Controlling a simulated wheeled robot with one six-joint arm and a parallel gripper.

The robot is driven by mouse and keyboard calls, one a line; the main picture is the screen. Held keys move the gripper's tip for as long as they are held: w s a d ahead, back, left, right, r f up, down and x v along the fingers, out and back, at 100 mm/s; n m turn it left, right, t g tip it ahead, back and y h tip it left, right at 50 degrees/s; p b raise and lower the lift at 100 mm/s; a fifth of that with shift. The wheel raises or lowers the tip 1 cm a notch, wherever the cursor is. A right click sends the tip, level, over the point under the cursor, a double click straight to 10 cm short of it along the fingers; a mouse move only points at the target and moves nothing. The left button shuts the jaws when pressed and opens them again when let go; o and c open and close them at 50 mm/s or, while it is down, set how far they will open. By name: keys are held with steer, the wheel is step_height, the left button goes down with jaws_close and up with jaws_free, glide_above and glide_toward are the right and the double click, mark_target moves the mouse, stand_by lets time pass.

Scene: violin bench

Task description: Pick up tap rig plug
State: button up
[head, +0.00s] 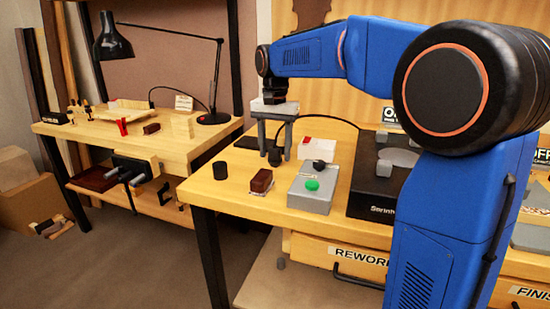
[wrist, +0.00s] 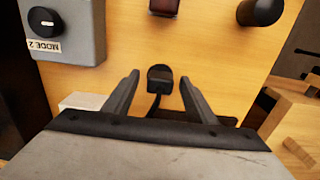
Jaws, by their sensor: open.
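The tap rig plug, a small black plug with a dark cable (wrist: 160,78), sits on the wooden bench top in the wrist view. In the head view the plug (head: 275,158) shows as a small dark shape low between my fingers. My gripper (head: 275,152) points down at the bench, open, with one finger on each side of the plug. In the wrist view my gripper (wrist: 159,82) has clear gaps between the plug and both fingers. The cable runs from the plug back toward the gripper body, which hides the rest of it.
A grey box with a green button (head: 313,185) and a black knob stands right of the gripper. A dark red block (head: 262,180) and a black cylinder (head: 220,171) stand in front. A large black unit (head: 372,188) is farther right. Another bench (head: 80,135) with a lamp stands left.

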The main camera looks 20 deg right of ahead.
mark_target(275, 148)
steer(key=c, duration=1.1)
step_height(275, 148, up, 10)
